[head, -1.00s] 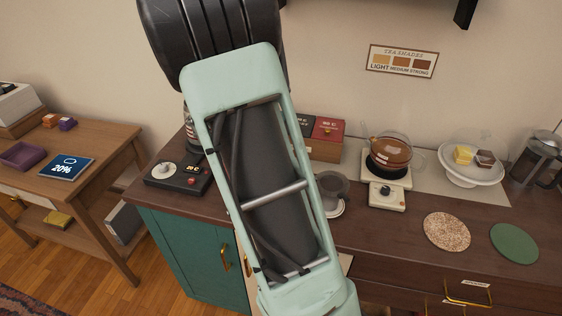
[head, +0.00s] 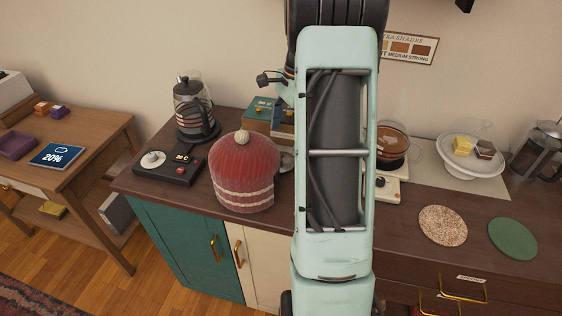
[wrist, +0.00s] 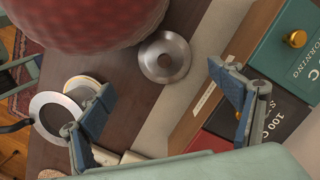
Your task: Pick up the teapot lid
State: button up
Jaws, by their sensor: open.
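I cannot tell for certain which thing is the teapot lid. A round steel piece with a small round centre (wrist: 164,57) lies on the counter in the wrist view, beyond and between my fingertips. In the head view, a small white round piece with a knob (head: 152,159) sits on a black unit. A glass teapot with brown tea (head: 391,149) stands on a pale warmer, partly hidden by my arm. My gripper (wrist: 160,82) is open and empty; it is hidden behind my arm in the head view.
A red knitted tea cosy (head: 246,172) stands close by; it fills the wrist view's upper left (wrist: 85,18). Tea boxes (wrist: 258,112) lie right. A dark kettle (head: 194,112) stands behind. Two round mats (head: 443,225) (head: 513,239) and a white plate stand (head: 472,155) are right.

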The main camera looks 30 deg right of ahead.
aim_at(281, 154)
jog(key=f, duration=0.2)
jog(key=a+f, duration=0.1)
jog(key=f, duration=0.4)
jog(key=shift+w+a+f, duration=0.15)
jog(key=shift+w, duration=0.25)
jog(key=shift+c, duration=0.6)
